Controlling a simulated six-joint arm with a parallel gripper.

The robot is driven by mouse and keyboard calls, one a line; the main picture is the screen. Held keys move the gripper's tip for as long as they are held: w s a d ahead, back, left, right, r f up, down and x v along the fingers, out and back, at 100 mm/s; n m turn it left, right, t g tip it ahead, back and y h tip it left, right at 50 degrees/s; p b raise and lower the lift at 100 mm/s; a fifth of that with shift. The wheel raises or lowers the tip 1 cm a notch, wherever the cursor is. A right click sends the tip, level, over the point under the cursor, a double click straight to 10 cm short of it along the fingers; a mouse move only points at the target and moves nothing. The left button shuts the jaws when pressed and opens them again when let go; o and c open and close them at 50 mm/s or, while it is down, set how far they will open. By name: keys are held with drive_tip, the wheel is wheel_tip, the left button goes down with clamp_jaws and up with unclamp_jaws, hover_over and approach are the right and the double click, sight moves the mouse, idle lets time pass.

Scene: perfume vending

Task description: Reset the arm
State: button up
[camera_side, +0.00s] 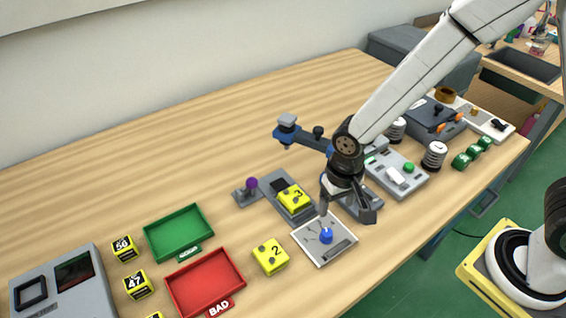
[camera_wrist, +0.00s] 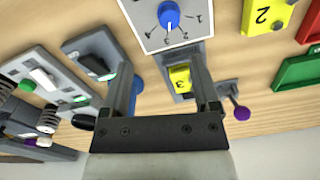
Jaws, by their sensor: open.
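My arm reaches in from the upper right in the side view, and my gripper (camera_side: 347,208) hangs low over the table beside the panel with the blue knob. In the wrist view my gripper (camera_wrist: 168,88) has its two fingers apart. The yellow block marked 3 (camera_side: 293,196) sits on a grey device; it also shows between the fingers in the wrist view (camera_wrist: 180,79), and I see no contact with it. The blue knob (camera_side: 326,236) stands on a white dial panel (camera_side: 322,256). The knob also shows at the top of the wrist view (camera_wrist: 169,17).
A yellow block marked 2 (camera_side: 270,256), a red BAD tray (camera_side: 235,262) and a green tray (camera_side: 178,233) lie to the left. A purple-knobbed lever (camera_side: 251,184) and a blue-armed device (camera_side: 301,137) stand behind. Switch boxes (camera_side: 400,176) crowd the right. The table's back left is clear.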

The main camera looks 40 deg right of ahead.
drive_tip(key=s+d+r+n+t, duration=0.1)
drive_tip(key=d+r, duration=0.2)
drive_tip(key=d, duration=0.3)
drive_tip(key=s+d+r+n+t, duration=0.1)
drive_tip(key=s+d+r, duration=0.1)
drive_tip(key=d, duration=0.4)
drive_tip(key=shift+s+d+r, duration=0.2)
drive_tip(key=shift+s+r, duration=0.05)
drive_tip(key=shift+r, duration=0.6)
